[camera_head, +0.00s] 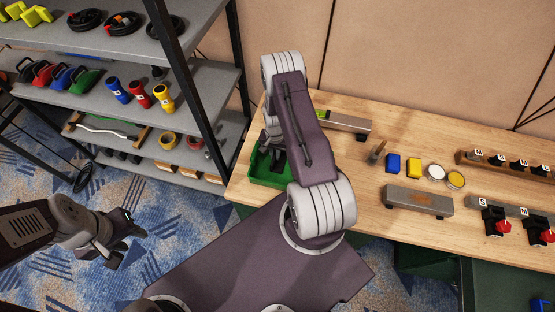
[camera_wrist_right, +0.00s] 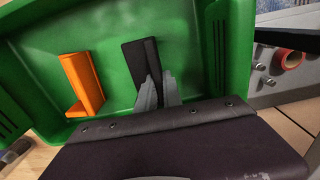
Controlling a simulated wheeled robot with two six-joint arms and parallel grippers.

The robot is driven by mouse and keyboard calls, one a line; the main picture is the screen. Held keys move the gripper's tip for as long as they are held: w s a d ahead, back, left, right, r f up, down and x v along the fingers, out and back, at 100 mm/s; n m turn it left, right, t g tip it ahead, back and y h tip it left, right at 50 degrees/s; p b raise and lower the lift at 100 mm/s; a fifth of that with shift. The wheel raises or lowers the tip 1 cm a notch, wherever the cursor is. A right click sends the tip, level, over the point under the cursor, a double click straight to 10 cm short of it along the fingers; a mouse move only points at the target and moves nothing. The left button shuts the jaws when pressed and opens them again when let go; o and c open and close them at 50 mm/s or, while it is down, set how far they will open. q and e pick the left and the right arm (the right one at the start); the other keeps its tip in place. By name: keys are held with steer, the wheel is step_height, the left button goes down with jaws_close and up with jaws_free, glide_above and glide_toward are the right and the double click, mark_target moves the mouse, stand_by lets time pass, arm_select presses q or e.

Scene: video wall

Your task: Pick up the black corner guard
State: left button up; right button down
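The black corner guard (camera_wrist_right: 141,62) stands in a green bin (camera_wrist_right: 215,92), in the middle of the right wrist view. My right gripper (camera_wrist_right: 158,82) reaches down into the bin, with its two grey fingertips close together on either side of one thin wall of the guard. In the head view the right gripper (camera_head: 276,150) is over the green bin (camera_head: 268,180), and my arm hides most of the guard there. An orange corner guard (camera_wrist_right: 84,82) is to the left of the black one. My left gripper (camera_head: 122,242) is open and empty over the carpet.
The bin stands at the left end of a wooden workbench (camera_head: 400,150). A grey block (camera_head: 418,201), blue and yellow pieces and lettered holders lie to the right. A grey shelf rack (camera_head: 200,85) with several items stands left, close to the bin.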

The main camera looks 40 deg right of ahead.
stand_by(0.3)
step_height(320, 180, up, 4)
steer(key=shift+b, duration=0.75)
steer(key=s+d+r+b, duration=0.2)
steer(key=s+d+r, duration=0.5)
steer(key=s+d, duration=0.1)
steer(key=shift+s+d, duration=0.15)
steer(key=shift+s, duration=0.05)
